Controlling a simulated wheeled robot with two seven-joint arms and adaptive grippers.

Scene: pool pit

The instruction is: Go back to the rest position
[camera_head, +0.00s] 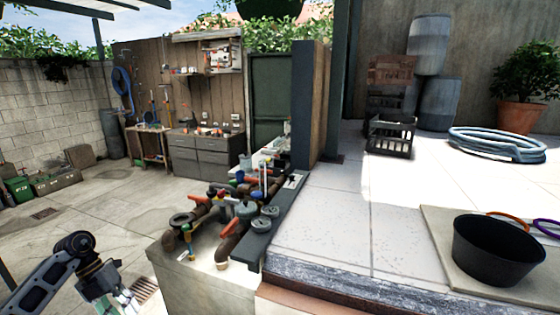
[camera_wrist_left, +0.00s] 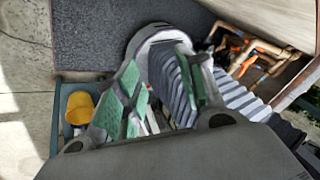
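My left gripper (camera_head: 122,296) is at the lower left of the head view, at the end of my left arm, over the paved floor and to the left of the concrete block with the pipes. In the left wrist view its two green-padded fingers (camera_wrist_left: 160,60) stand apart with a gap between them. I see nothing held between them. A grey ribbed hose (camera_wrist_left: 235,97) shows behind the fingers, apparently apart from them. My right arm and gripper are not in view.
Pipes and valves (camera_head: 238,212) stand on the concrete block (camera_head: 205,285). A black tub (camera_head: 497,250) stands on the raised terrace (camera_head: 335,215) at right. In the wrist view, a yellow object (camera_wrist_left: 80,107) lies in a teal container (camera_wrist_left: 56,125). The paved floor (camera_head: 105,195) at left is mostly clear.

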